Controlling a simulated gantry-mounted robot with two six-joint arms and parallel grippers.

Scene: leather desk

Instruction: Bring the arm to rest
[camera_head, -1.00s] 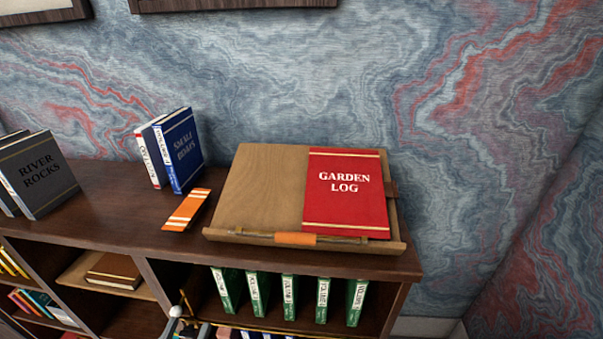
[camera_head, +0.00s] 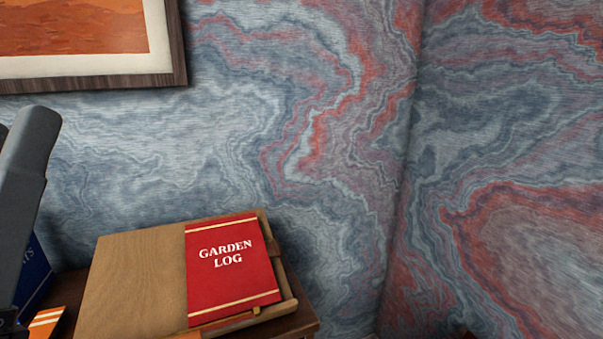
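A dark grey link of one of my arms (camera_head: 28,185) rises along the left edge of the head view. Its gripper is out of the picture, and my other gripper does not show either. The red book titled Garden Log (camera_head: 232,265) lies on the right half of the sloped wooden book stand (camera_head: 130,280). No gripper touches the book or the stand in this view.
The stand sits on the dark wooden shelf top (camera_head: 303,322). A blue book (camera_head: 36,275) is partly hidden behind my arm link. An orange striped piece (camera_head: 45,320) lies left of the stand. A framed picture (camera_head: 80,40) hangs upper left. Space right of the shelf is open.

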